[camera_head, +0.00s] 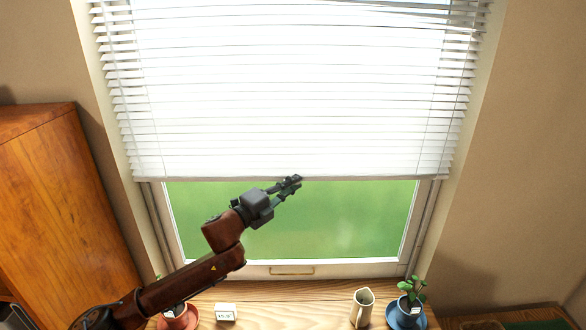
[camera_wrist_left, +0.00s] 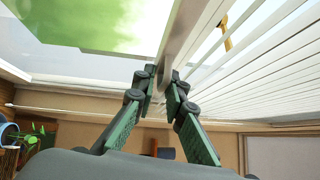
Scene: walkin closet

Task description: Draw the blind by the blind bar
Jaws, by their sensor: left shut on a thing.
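The white slatted blind (camera_head: 290,90) hangs over the upper part of the window in the head view. Its bottom blind bar (camera_head: 220,179) runs across the window, with green showing below it. My left gripper (camera_head: 294,181) is at the middle of the bar. In the left wrist view the left gripper (camera_wrist_left: 165,88) has its fingertips on either side of the pale blind bar (camera_wrist_left: 182,38), shut on it. The slats (camera_wrist_left: 260,80) spread to the right there. My right gripper is in neither view.
Below the window is a wooden surface (camera_head: 255,295) with a cream jug (camera_head: 362,307), a potted plant on a blue saucer (camera_head: 406,315), a small white block (camera_head: 225,312) and a pot on a red saucer (camera_head: 180,317). A wooden cabinet (camera_head: 60,200) stands left.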

